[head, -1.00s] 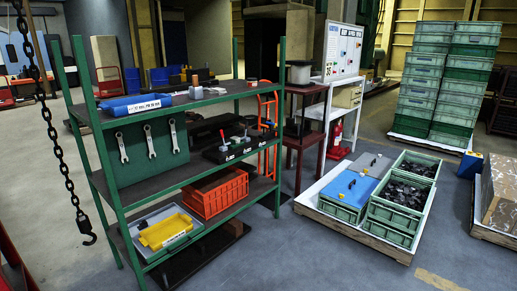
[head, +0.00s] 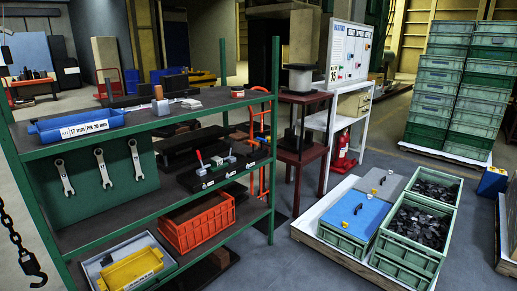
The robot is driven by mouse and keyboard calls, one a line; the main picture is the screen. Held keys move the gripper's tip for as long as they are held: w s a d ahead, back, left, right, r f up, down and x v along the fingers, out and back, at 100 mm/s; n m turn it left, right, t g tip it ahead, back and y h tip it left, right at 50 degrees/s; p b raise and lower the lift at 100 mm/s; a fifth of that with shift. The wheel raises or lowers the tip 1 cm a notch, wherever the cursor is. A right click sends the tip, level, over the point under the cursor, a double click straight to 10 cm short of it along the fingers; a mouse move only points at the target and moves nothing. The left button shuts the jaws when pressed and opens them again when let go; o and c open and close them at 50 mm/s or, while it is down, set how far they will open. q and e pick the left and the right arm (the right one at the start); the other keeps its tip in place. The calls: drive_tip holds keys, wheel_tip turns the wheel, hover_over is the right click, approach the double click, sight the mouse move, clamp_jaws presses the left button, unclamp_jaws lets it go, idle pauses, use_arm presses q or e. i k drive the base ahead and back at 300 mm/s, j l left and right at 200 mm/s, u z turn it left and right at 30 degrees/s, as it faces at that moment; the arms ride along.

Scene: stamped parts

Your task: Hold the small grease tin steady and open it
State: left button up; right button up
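I cannot pick out the small grease tin for certain in the head view. Several small items lie on the top board of the green shelf rack (head: 128,139). Among them are a brown upright piece (head: 158,91), a pale flat piece (head: 191,104) and a small red-and-grey item (head: 237,92). They are too small to tell whether one is the tin. Neither of my grippers shows.
The rack holds a blue bin (head: 77,124), an orange crate (head: 197,222) and a yellow bin (head: 130,271). A chain hook (head: 30,264) hangs at left. Green crates (head: 410,237) on a pallet stand at right. Grey floor (head: 277,262) shows between rack and pallet.

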sight(234, 95)
drive_tip(key=i+l+u, duration=0.15)
drive_tip(key=l, duration=0.2)
drive_tip(key=i+l+u, duration=0.3)
drive_tip(key=l, duration=0.4)
drive_tip(key=i+l+u, duration=0.15)
drive_tip(key=l, duration=0.25)
drive_tip(key=i, duration=0.1)
